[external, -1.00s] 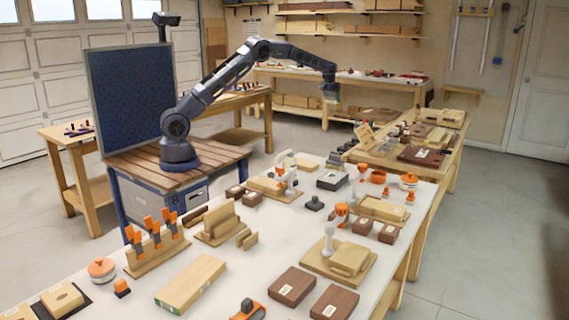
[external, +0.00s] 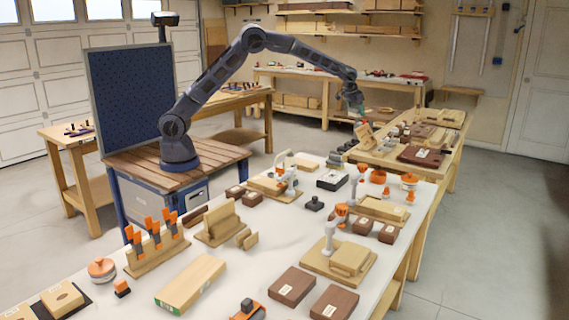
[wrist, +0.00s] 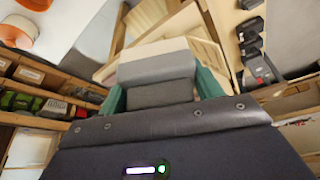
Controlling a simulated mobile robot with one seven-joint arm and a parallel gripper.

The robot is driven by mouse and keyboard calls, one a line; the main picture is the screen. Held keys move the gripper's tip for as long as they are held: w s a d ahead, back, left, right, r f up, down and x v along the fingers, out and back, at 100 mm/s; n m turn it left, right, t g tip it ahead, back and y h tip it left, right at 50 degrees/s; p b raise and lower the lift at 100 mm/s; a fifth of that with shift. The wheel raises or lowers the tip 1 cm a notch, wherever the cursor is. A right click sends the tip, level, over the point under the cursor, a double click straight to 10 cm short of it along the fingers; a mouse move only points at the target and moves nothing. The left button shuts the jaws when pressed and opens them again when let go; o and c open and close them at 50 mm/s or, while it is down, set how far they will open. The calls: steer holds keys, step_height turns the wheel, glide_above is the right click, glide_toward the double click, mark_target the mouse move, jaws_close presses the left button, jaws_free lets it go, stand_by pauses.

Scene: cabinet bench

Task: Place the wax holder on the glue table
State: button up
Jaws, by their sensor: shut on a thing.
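My gripper (external: 356,106) is at the end of the outstretched arm, raised near the left end of the wooden side table (external: 442,166) at the back right. Which table is the glue table is not marked. In the wrist view my gripper's green fingers (wrist: 160,92) are shut on a grey block with a cream top, which I take for the wax holder (wrist: 155,70). Its lower part is hidden by my gripper body. In the external view it is too small to make out clearly.
The side table carries boards, small dark bottles (external: 404,130) and a leaning wooden block (external: 364,134) just below my gripper. The long white table (external: 240,275) in front holds clamps, boards and brown boxes. Another workbench (external: 310,75) stands behind.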

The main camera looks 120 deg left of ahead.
steer(key=w+d+m, duration=0.1)
steer(key=w+d, duration=0.3)
steer(key=d, duration=0.3)
steer(key=w+d+m+t, duration=0.1)
steer(key=w+d, duration=0.2)
steer(key=d, duration=0.4)
steer(key=w+d+m, duration=0.1)
steer(key=w+d, duration=0.3)
steer(key=d, duration=0.3)
steer(key=m+t+h, duration=0.2)
steer(key=m+h, duration=0.2)
steer(key=m, duration=0.6)
glide_above(289, 235)
steer(key=s, duration=0.1)
steer(key=f, duration=2.5)
steer(key=shift+s+f, duration=0.25)
steer(key=shift+f, duration=0.05)
steer(key=shift+f, duration=0.1)
steer(key=o, duration=1.1)
